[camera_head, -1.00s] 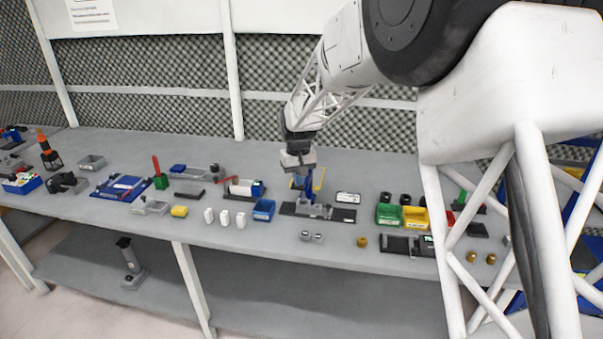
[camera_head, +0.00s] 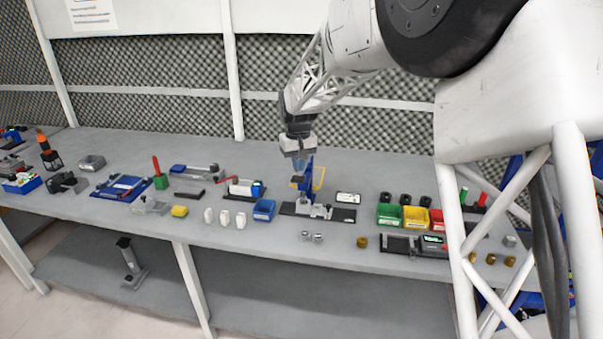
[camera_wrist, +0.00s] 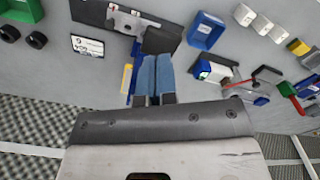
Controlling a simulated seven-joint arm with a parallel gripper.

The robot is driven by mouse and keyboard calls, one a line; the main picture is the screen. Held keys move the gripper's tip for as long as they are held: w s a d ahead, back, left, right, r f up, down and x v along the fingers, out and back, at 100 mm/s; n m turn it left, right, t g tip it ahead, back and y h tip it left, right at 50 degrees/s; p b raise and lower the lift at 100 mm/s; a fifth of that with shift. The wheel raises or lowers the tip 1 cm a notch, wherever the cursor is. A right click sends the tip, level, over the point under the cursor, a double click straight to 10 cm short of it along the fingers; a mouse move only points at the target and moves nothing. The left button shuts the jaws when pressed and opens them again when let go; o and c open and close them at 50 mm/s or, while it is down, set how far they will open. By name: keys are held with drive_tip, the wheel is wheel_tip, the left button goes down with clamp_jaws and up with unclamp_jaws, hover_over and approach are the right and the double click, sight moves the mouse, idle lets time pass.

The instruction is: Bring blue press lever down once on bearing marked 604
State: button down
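The blue press (camera_head: 308,184) stands upright on a dark base plate (camera_head: 343,215) at the middle of the bench. Its lever is hard to tell apart from its column. My gripper (camera_head: 301,168) points down just above and left of the press top; I cannot tell whether it touches. In the wrist view my gripper's two blue fingers (camera_wrist: 154,62) lie side by side with nothing visible between them. The press base plate (camera_wrist: 105,12) shows beyond the fingertips; much of the press is hidden. Small silver cylinders (camera_head: 311,237) sit in front of the plate. No marking 604 is readable.
A white label card (camera_head: 348,197) lies behind the plate's right end. A blue bin (camera_head: 264,209) is to the left. Green (camera_head: 390,214) and yellow (camera_head: 415,218) bins stand right. A brass piece (camera_head: 362,242) is near the front edge.

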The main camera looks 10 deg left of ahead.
drive_tip(key=shift+r, duration=2)
drive_tip(key=shift+s+d+r, duration=0.25)
drive_tip(key=shift+d+r, duration=0.05)
drive_tip(key=shift+d, duration=0.2)
drive_tip(key=s+d+r+m+t, duration=0.15)
drive_tip(key=s+d+r, duration=0.25)
drive_tip(key=s+d, duration=0.65)
drive_tip(key=s+d+r+m, duration=0.2)
drive_tip(key=s+d+r, duration=0.2)
drive_tip(key=s+d, duration=0.65)
drive_tip(key=s+d+f+m, duration=0.1)
drive_tip(key=s+d, duration=0.3)
drive_tip(key=s, duration=0.4)
drive_tip(key=s+d+f, duration=0.3)
drive_tip(key=s+d, duration=0.2)
drive_tip(key=s, duration=0.2)
drive_tip(key=s+d+f+m+t, duration=0.1)
drive_tip(key=s+d, duration=0.4)
drive_tip(key=s, duration=0.3)
drive_tip(key=shift+s+f+m, duration=0.35)
drive_tip(key=shift+f, duration=0.05)
